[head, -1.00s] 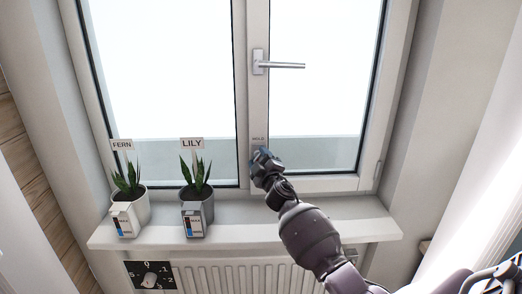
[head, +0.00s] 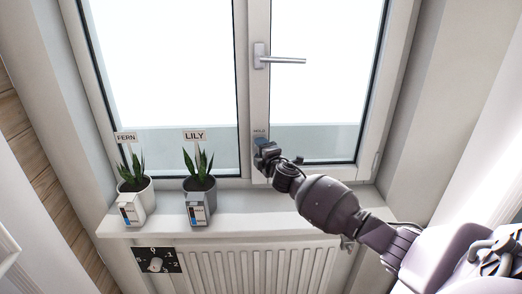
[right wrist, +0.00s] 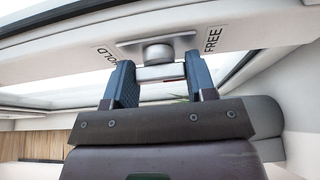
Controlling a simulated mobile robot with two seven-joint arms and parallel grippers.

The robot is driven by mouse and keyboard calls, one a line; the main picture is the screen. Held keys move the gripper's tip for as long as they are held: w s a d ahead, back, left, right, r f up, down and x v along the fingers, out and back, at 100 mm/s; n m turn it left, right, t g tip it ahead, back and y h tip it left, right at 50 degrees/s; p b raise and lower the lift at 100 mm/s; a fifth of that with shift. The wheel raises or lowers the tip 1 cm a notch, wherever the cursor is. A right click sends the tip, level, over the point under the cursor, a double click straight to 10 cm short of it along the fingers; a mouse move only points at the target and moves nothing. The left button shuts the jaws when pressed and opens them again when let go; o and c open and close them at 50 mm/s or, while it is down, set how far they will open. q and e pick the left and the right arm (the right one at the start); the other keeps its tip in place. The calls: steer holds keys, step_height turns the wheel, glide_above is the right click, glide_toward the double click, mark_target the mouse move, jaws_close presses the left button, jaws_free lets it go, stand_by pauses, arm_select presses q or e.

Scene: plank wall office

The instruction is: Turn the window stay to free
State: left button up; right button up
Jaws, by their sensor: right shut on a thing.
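The window stay (right wrist: 158,53) shows in the right wrist view as a round grey knob on a metal plate on the window frame, with a short pale lever reaching toward me. A HOLD label (right wrist: 102,53) is left of it and a FREE label (right wrist: 212,40) right of it. My right gripper (right wrist: 160,73) has its two blue-grey fingers on either side of the lever and is shut on it. In the head view my right gripper (head: 264,150) is at the foot of the window's middle post, just below the HOLD label (head: 259,131), and hides the stay. My left gripper is out of view.
A window handle (head: 280,59) points right, higher on the middle post. Two potted plants, FERN (head: 146,191) and LILY (head: 203,194), stand on the left of the sill (head: 250,211). A radiator (head: 262,270) and a numbered dial (head: 157,261) are below. The sill's right part lies behind my arm.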

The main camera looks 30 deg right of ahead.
stand_by(0.4)
steer(key=o, duration=0.9)
steer(key=shift+o, duration=0.2)
steer(key=s+a+b, duration=0.1)
steer(key=s, duration=0.9)
steer(key=shift+s+a, duration=0.35)
